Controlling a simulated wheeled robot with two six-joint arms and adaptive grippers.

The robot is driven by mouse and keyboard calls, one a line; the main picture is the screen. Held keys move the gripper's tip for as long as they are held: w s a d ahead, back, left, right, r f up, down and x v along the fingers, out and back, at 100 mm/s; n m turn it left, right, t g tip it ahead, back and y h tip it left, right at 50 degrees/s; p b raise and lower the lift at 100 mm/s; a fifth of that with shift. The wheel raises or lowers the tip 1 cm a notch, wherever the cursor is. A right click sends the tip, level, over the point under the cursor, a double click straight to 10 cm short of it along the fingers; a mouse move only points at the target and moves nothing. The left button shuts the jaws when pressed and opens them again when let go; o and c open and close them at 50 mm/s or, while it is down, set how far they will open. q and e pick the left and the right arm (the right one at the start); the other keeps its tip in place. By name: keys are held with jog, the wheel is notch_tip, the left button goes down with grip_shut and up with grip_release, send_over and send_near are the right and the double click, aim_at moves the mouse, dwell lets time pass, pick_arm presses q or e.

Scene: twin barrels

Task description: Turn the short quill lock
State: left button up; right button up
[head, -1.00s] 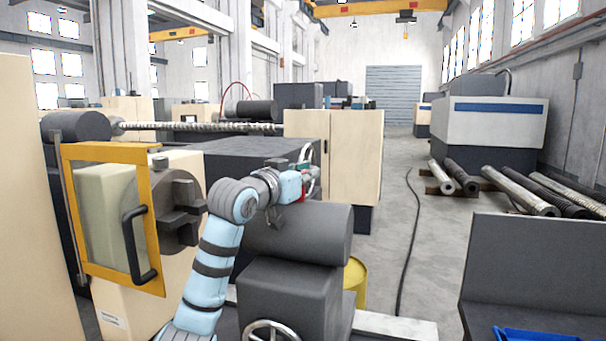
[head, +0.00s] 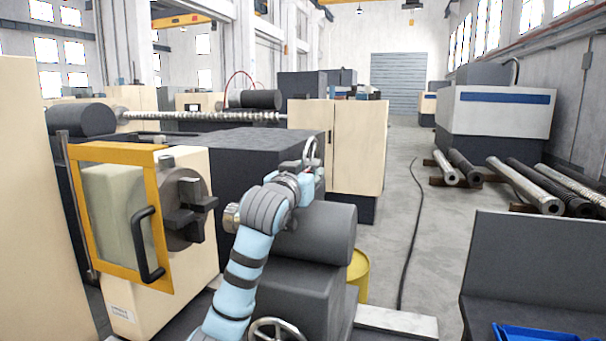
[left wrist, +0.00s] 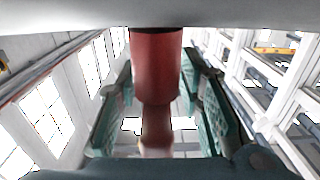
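A red cylindrical handle (left wrist: 156,66), which looks like the short quill lock, stands in the middle of the left wrist view. It narrows to a paler stem lower in that picture. My left gripper (left wrist: 157,88) has one teal-padded finger on each side of it, and the fingers appear to meet its sides. In the head view my left gripper (head: 312,180) is mostly hidden behind my arm, above the dark rounded tailstock (head: 322,232). The lock cannot be made out clearly there. My right gripper is not in view.
A chuck (head: 185,208) and a yellow-framed guard (head: 115,152) with a black handle stand left of my arm. A handwheel (head: 273,330) is low in front. A yellow barrel (head: 359,272) stands behind the tailstock. Open floor with a black cable (head: 415,240) lies to the right.

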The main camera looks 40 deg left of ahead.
pick_arm(q)
jog(key=v, duration=1.2)
